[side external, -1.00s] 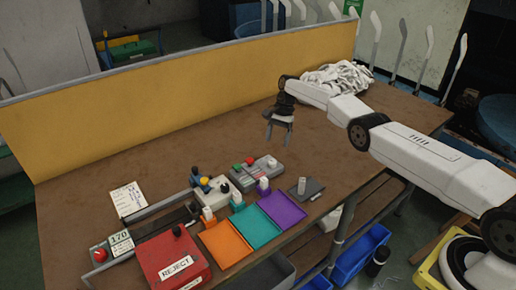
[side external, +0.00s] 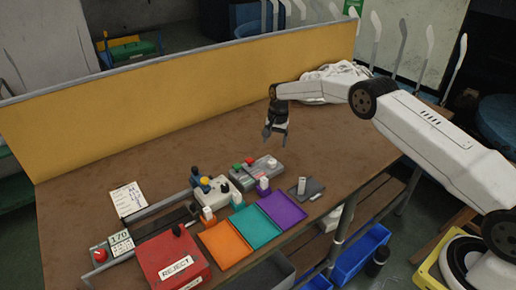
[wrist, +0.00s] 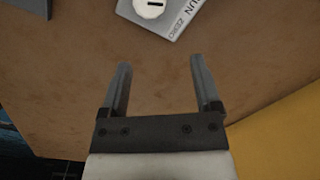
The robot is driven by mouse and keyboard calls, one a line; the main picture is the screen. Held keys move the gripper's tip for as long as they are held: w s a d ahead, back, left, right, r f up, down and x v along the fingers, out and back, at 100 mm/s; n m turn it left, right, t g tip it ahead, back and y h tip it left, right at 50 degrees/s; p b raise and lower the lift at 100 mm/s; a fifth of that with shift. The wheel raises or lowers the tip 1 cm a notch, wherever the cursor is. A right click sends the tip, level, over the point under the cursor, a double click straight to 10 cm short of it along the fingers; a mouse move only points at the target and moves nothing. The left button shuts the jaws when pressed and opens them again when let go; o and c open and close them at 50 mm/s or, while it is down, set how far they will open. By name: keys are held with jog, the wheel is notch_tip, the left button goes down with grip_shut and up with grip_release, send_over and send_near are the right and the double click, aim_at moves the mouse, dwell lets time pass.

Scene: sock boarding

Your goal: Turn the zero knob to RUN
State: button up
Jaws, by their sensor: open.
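The zero knob (wrist: 149,8) is a white round knob with a dark slot, on a grey plate marked ZERO and RUN (wrist: 178,16). It is cut by the top edge of the wrist view. In the side external view the white knob (side external: 272,163) sits at the right end of a grey control box (side external: 257,174) with red and green buttons. My gripper (side external: 275,139) is open and empty, held above the table behind the box. In the wrist view my gripper (wrist: 160,62) has its two fingers apart, with only bare table between them. The knob's exact setting is too unclear to tell.
Orange (side external: 226,241), teal (side external: 256,225) and purple (side external: 283,208) trays lie in front of the box. A red REJECT box (side external: 172,259) stands at front left. A yellow panel (side external: 180,108) runs along the back. The table's middle is clear.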

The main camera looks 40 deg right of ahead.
aim_at(272, 161)
jog(key=shift+s+a+r+n+t+h, duration=0.1)
jog(key=shift+s+a+n+t+h, duration=0.1)
jog(key=shift+s+n+t+h, duration=0.3)
jog(key=shift+s+a+r+n+t+h, duration=0.15)
jog(key=shift+s+a+n+t, duration=0.1)
jog(key=shift+n, duration=0.35)
jog(key=shift+s+a+r+n+t+h, duration=0.15)
jog(key=shift+s+n+t, duration=0.1)
jog(key=shift+n, duration=0.35)
jog(key=shift+s+a+r+n+t, duration=0.25)
jog(key=shift+s+a+n+t, duration=0.35)
jog(key=shift+s+n, duration=0.4)
jog(key=shift+s+a+r+n+t, duration=0.2)
jog(key=shift+s+a+n+t, duration=0.2)
jog(key=shift+s+a+n, duration=0.55)
jog(key=shift+w+d+f, duration=0.15)
jog(key=shift+w+d, duration=0.05)
jog(key=shift+x, duration=3.75)
jog(key=shift+d, duration=0.1)
grip_shut()
